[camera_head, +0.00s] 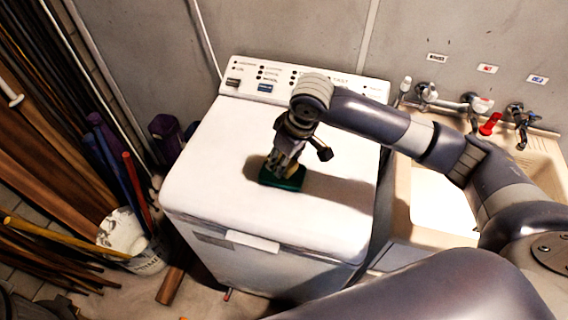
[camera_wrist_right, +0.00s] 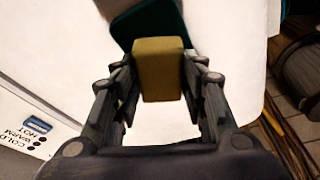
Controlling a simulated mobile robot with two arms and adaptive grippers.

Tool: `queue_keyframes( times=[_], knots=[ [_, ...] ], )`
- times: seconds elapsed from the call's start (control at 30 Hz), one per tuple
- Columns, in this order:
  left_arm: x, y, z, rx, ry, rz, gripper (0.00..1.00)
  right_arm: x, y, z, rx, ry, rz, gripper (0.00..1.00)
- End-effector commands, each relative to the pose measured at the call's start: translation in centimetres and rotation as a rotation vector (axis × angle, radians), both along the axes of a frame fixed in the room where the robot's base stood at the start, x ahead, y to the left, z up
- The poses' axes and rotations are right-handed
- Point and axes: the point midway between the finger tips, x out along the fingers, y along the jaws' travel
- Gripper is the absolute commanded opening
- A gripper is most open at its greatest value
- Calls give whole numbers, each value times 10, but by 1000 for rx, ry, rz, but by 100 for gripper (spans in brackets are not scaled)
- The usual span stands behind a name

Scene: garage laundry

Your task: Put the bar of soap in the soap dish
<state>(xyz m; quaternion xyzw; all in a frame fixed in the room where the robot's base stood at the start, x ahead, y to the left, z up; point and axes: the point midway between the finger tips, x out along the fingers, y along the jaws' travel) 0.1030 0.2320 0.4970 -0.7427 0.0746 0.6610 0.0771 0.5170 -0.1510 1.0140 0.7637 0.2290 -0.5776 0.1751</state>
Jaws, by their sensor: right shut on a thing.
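The bar of soap (camera_wrist_right: 160,72) is an olive-yellow block held between the two fingers of my right gripper (camera_wrist_right: 159,66) in the wrist view. The soap dish (camera_wrist_right: 146,22) is dark green and lies beyond the soap, which covers part of it. In the head view the soap dish (camera_head: 284,180) sits on the white washing machine lid, right under my right gripper (camera_head: 284,165). There the fingers mostly hide the soap. I cannot tell whether the soap touches the dish. My left gripper is out of view.
The washing machine (camera_head: 215,160) has a clear lid around the dish and a raised control panel (camera_head: 240,82) behind. A beige sink (camera_head: 540,160) with taps stands at right. A white bucket (camera_head: 125,232) and leaning poles stand at left.

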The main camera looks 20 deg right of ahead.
Motion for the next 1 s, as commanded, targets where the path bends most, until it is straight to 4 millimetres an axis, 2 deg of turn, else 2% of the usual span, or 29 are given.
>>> queue_keyframes(
  times=[0.2,0.47,0.5,0.57,1.0],
  knots=[
    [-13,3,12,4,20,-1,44,-2,-1,-28,-2,6,-1,10],
    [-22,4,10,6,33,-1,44,-3,-1,-37,-6,8,0,10],
    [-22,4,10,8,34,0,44,-4,-1,-38,-6,11,0,46],
    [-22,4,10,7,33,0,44,-4,-2,-38,-6,11,0,60],
    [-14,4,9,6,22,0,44,-4,-2,-33,-3,9,0,60]
  ],
)
